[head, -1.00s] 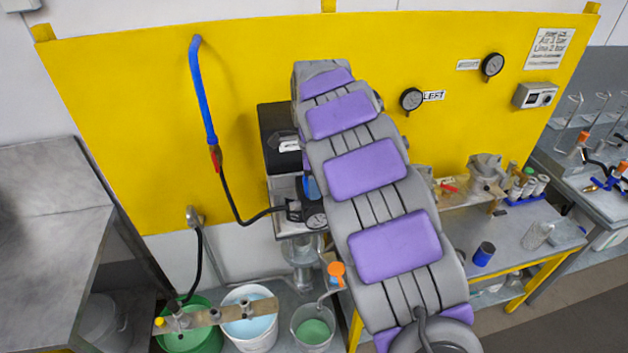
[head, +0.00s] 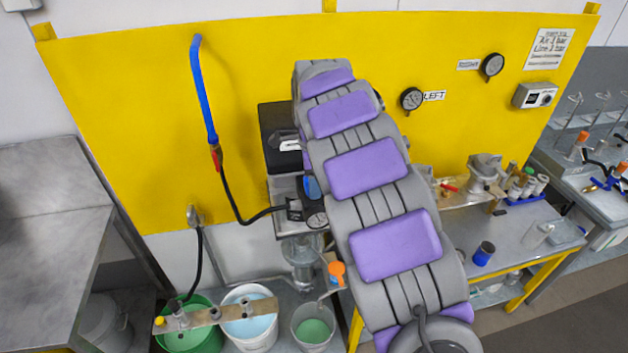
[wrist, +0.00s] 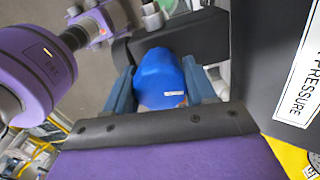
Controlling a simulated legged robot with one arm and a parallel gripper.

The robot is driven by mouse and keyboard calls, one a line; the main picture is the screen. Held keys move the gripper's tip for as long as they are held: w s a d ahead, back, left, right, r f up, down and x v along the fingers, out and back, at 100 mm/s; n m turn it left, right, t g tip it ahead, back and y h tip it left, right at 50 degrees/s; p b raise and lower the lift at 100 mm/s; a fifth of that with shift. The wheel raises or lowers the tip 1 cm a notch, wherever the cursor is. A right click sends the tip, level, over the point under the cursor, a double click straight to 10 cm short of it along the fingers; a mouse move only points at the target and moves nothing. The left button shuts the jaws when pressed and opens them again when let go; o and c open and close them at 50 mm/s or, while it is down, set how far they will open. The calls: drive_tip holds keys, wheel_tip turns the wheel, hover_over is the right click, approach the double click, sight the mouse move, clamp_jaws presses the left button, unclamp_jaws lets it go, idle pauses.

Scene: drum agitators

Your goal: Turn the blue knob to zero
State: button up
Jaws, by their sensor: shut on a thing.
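The blue knob (wrist: 161,78) shows in the wrist view as a rounded blue cap with a small white mark near its lower edge. My gripper (wrist: 163,90) has a blue finger on each side of it and is shut on it. In the head view a bit of the blue knob (head: 311,187) shows beside my arm, on the grey unit under the black box. My arm hides most of the knob and gripper there. A dial gauge (head: 317,220) sits just below the knob. I cannot read its needle.
A black box (head: 281,150) with a white label is behind the knob; its PRESSURE label (wrist: 303,75) shows in the wrist view. A black hose (head: 238,205) runs from a blue pipe to the unit. Buckets (head: 247,330) stand below. A bench (head: 535,245) with glassware is at right.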

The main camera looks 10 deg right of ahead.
drive_tip(key=shift+r, duration=0.1)
idle(0.4)
drive_tip(key=o, duration=1)
drive_tip(key=shift+w+a, duration=0.1)
drive_tip(key=shift+w, duration=0.05)
drive_tip(key=shift+r+p, duration=2.1)
drive_tip(key=shift+r, duration=6.5)
